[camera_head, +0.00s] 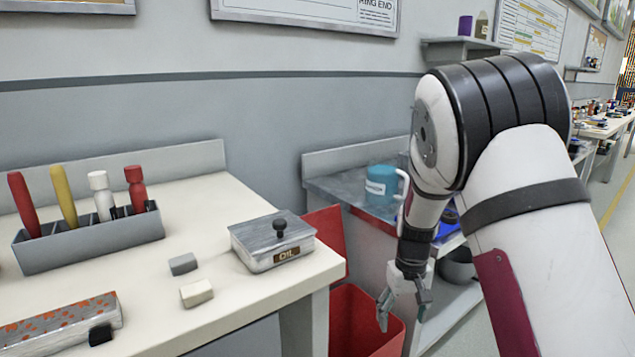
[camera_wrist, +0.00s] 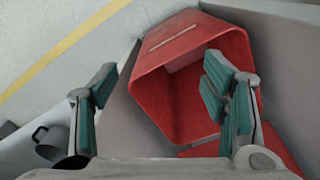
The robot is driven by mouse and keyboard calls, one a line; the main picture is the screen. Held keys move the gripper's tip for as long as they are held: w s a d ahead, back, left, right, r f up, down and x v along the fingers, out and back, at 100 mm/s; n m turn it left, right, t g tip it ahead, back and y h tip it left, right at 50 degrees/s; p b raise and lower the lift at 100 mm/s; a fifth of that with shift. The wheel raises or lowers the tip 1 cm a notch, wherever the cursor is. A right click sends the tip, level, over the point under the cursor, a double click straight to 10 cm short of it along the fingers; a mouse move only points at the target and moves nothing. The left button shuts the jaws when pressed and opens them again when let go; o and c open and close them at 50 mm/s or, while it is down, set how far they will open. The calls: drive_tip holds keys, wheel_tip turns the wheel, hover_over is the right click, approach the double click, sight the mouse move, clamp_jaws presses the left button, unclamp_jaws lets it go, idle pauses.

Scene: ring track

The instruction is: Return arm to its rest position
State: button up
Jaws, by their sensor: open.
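My gripper (camera_head: 404,307) points downward at the end of my raised arm, to the right of the cream table. Its fingers are apart with nothing between them. In the wrist view my gripper (camera_wrist: 158,110) shows its two teal-padded fingers spread wide. A red bin (camera_head: 370,322) stands on the floor behind and left of the gripper. In the wrist view the red bin (camera_wrist: 180,105) lies beyond the fingers, open and apparently empty where its inside shows.
The cream table (camera_head: 225,315) at left carries a grey metal box (camera_head: 262,250) with a black knob, two small blocks, and a grey rack (camera_head: 90,243) of coloured handles. A side shelf (camera_head: 345,190) with a blue mug (camera_head: 380,186) stands close behind my arm.

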drive_tip(key=s+a+r+y, duration=0.2)
drive_tip(key=s+r, duration=1.5)
drive_tip(key=r, duration=0.1)
drive_tip(key=s+d+r+m+h, duration=0.1)
drive_tip(key=s, duration=1.1)
drive_tip(key=s+d+r+h, duration=0.1)
drive_tip(key=s+r, duration=0.1)
drive_tip(key=s, duration=0.9)
wheel_tip(320, 180, up, 31)
drive_tip(key=t+p, duration=0.4)
drive_tip(key=p, duration=2.6)
drive_tip(key=shift+s+r, duration=0.15)
drive_tip(key=shift+s, duration=0.15)
drive_tip(key=shift+d, duration=0.1)
